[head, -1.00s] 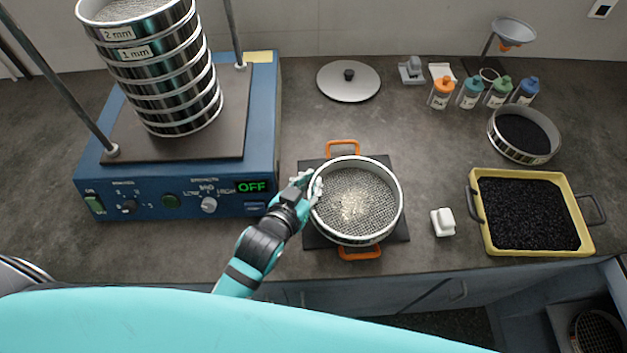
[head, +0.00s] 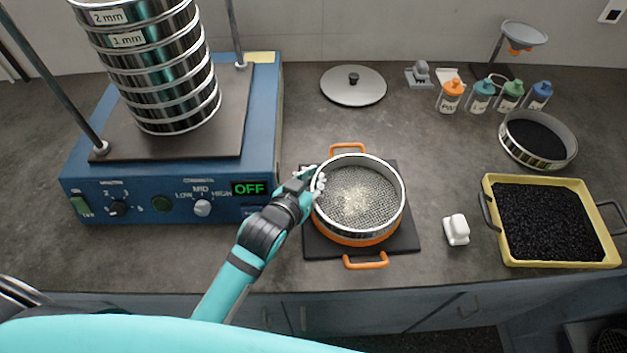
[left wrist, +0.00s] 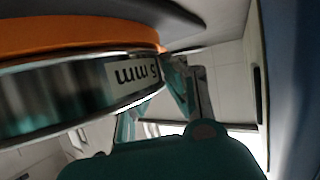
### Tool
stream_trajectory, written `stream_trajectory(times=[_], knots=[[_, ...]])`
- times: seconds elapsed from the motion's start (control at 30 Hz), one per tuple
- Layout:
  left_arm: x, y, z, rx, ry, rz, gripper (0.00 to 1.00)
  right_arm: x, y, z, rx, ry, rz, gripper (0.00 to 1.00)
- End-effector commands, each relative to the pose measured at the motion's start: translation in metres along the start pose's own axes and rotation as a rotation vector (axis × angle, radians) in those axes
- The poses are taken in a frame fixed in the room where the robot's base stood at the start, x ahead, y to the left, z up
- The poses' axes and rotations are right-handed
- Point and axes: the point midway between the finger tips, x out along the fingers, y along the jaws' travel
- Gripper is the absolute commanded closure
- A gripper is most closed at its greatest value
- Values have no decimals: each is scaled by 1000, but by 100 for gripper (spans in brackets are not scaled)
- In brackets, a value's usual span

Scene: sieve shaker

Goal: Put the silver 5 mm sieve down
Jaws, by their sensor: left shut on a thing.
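The silver 5 mm sieve (head: 373,212) holds a pale heap of grains on its mesh. It sits over a round orange-rimmed piece (head: 352,240) with two orange handles, on a dark square plate (head: 408,236). In the left wrist view the sieve's 5 mm label (left wrist: 135,72) is upside down, with the orange band (left wrist: 75,38) right along the sieve's edge. I cannot tell whether the sieve fully rests on it. My left gripper (head: 316,184) is shut on the sieve's left wall; its fingers (left wrist: 180,88) also show beside the label. My right gripper is not in view.
The blue shaker (head: 130,207) with a sieve stack (head: 165,85) stands left, its display reading OFF. A grey lid (head: 352,92) lies behind. A small white block (head: 456,230), a yellow tray (head: 558,262) of black grains, a sieve (head: 545,160) and several bottles stand right. Bare counter lies between.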

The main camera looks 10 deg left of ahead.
Motion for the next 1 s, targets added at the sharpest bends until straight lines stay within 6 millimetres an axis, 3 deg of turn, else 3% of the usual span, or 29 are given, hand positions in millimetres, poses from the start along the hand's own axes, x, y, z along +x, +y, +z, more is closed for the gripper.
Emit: stream_trajectory(times=[0.13,0.33,0.67,0.77,1.0], knots=[[1,0,2,-1,1,0,100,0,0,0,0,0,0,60],[1,0,2,0,0,0,71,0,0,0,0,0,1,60],[-1,0,-1,0,1,0,71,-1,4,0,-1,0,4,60],[-14,0,1,0,-1,0,71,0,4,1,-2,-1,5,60],[-65,0,1,0,-2,0,71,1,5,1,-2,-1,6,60]])
